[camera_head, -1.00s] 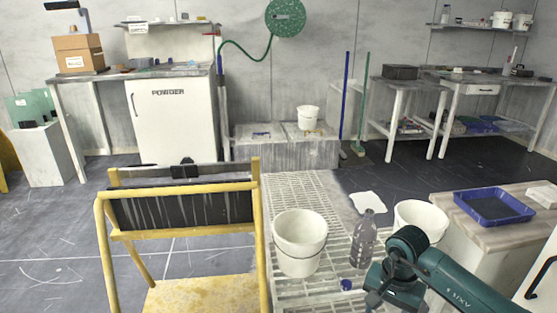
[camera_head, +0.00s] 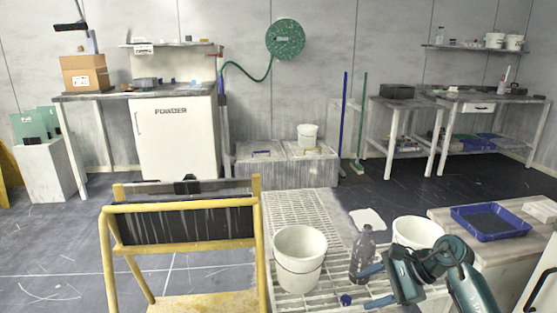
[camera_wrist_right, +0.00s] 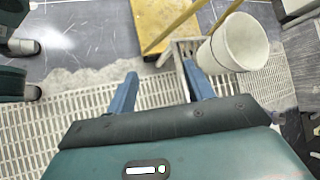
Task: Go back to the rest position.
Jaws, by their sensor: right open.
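My right gripper (camera_head: 366,287) is in the lower right of the head view, over the near end of the white grating, left of its arm. Its two blue fingers are apart with nothing between them. The right wrist view shows the same open fingers (camera_wrist_right: 160,78) above the pale slatted floor. The grey bottle (camera_head: 363,255) stands upright close to the upper finger; I cannot tell if they touch. My left gripper is in neither view.
A white bucket (camera_head: 299,258) stands on the grating (camera_head: 298,207), and another white bucket (camera_head: 418,232) stands behind my right arm. A yellow frame (camera_head: 180,208) is at left. A bench at right holds a blue tray (camera_head: 490,222). Dark floor (camera_head: 60,240) is clear at far left.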

